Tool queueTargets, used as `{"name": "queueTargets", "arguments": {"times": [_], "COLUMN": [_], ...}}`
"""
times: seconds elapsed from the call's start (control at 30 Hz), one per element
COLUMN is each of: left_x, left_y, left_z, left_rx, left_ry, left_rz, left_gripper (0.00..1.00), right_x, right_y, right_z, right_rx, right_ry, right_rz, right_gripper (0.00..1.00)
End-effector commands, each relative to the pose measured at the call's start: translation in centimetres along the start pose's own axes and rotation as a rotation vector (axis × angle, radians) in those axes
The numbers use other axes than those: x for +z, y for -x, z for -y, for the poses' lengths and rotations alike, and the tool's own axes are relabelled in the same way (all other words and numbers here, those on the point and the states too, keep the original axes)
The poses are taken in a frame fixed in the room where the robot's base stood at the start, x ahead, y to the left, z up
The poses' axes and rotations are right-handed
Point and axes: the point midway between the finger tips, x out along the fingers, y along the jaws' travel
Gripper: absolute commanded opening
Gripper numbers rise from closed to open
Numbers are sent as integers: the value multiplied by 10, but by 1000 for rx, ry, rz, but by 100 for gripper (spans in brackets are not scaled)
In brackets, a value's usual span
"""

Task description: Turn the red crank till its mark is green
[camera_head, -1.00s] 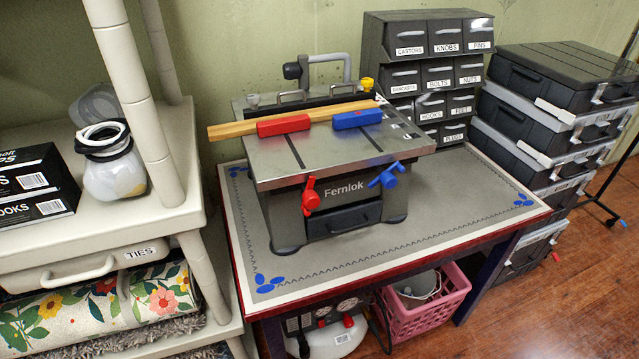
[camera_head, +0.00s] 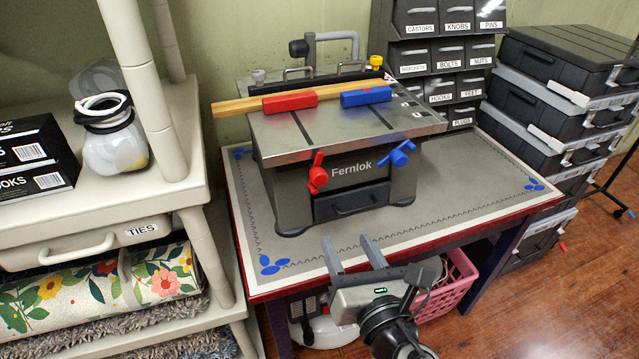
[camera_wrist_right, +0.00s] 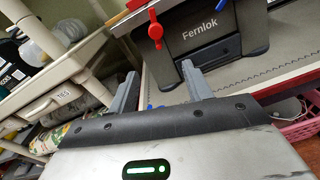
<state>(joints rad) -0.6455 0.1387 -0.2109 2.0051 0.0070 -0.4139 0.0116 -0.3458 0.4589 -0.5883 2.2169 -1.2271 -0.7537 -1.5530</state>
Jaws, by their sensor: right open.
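The red crank (camera_head: 318,173) sits on the left of the front face of the grey Fernlok machine (camera_head: 345,171), which stands on the table. It also shows at the top of the right wrist view (camera_wrist_right: 155,29). A blue crank (camera_head: 398,154) is on the right of the same face. No green mark is visible on the red crank; its mark is too small to make out. My right gripper (camera_head: 351,253) is open and empty, in front of and below the red crank, near the table's front edge. In the right wrist view its fingers (camera_wrist_right: 160,93) point toward the machine, apart from the crank.
A wooden strip (camera_head: 240,106) lies across the machine top with a red block (camera_head: 290,101) and a blue block (camera_head: 366,96). A cream shelf (camera_head: 190,190) stands close at the left. Drawers (camera_head: 436,55) and stacked cases (camera_head: 560,90) are behind right. The tabletop right of the machine is clear.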

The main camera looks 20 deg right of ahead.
Motion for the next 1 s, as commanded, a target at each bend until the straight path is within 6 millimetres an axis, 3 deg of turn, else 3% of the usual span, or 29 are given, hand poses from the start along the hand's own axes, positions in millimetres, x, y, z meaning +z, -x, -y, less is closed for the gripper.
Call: {"name": "queueTargets", "arguments": {"times": [0.1, 0.27, 0.7, 1.0], "left_x": [0, -2, 2, 4], "left_y": [1, 5, 11, 11], "left_z": [0, 0, 3, 4], "left_rx": [1, 1, -8, -12], "left_ry": [-2, -1, -4, -3], "left_rz": [-1, 4, 21, 28], "left_gripper": [36, 36, 36, 36], "right_x": [12, 17, 21, 21], "right_y": [-3, -22, -116, -154], "right_z": [-3, -4, -4, -4], "right_rx": [6, 4, 4, 5], "right_ry": [117, 131, 126, 125], "right_rz": [52, 60, 56, 53], "right_gripper": [50, 50, 50, 50]}}
